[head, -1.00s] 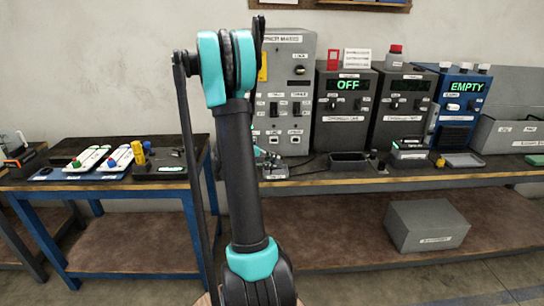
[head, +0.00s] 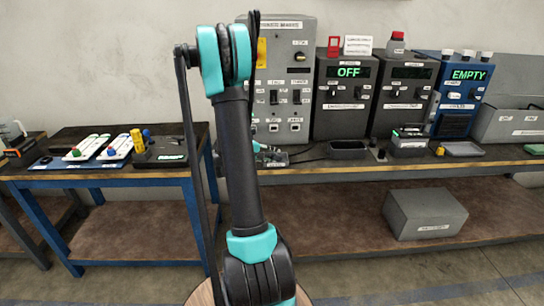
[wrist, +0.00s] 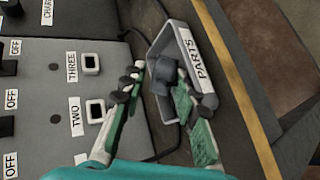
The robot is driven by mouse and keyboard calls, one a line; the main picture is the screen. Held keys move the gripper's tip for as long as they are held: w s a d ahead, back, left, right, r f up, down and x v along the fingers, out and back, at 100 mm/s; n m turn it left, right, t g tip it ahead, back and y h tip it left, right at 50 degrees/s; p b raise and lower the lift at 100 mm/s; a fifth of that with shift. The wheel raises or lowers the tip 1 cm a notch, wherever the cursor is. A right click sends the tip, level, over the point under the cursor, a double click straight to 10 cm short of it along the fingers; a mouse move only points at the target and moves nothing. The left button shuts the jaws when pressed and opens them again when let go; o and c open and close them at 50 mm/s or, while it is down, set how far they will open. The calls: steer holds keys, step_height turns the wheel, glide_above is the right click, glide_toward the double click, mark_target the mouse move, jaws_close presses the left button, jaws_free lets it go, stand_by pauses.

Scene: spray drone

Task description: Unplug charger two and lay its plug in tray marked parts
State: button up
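The grey charger panel (wrist: 45,90) shows white-framed sockets marked TWO (wrist: 95,110) and THREE (wrist: 90,63) in the wrist view, with no plug visible in either. The charger cabinet also shows in the head view (head: 285,80). The grey tray marked PARTS (wrist: 206,85) lies on the bench beside the panel. A dark plug-like shape (wrist: 166,69) shows at the tray, close to the right finger; its outline blends with the finger pads. My gripper (wrist: 150,84) is at the tray with its fingers apart. In the head view my arm mostly hides gripper and tray.
A black cable (wrist: 166,152) runs over the bench near the fingers. A box reading OFF (head: 347,95) and a blue unit reading EMPTY (head: 458,95) stand to the right. A grey box (head: 425,214) sits on the lower shelf.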

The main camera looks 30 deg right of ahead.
steer(key=shift+o, duration=0.5)
steer(key=shift+a, duration=0.2)
steer(key=v, duration=1.1)
steer(key=shift+a+r, duration=0.25)
steer(key=shift+r, duration=0.05)
steer(key=shift+s, duration=0.1)
steer(key=s+a+f+t+y, duration=0.1)
steer(key=s+a+f+y, duration=0.1)
steer(key=s+a+y, duration=0.2)
steer(key=s+a+f+t+y, duration=0.1)
steer(key=s+a+y, duration=0.3)
steer(key=s+a, duration=0.4)
steer(key=s+a+f+t+y, duration=0.1)
steer(key=s+a+f+y, duration=0.3)
steer(key=a, duration=0.9)
steer(key=s, duration=0.3)
steer(key=shift+a+m+t, duration=0.3)
steer(key=shift+a, duration=0.1)
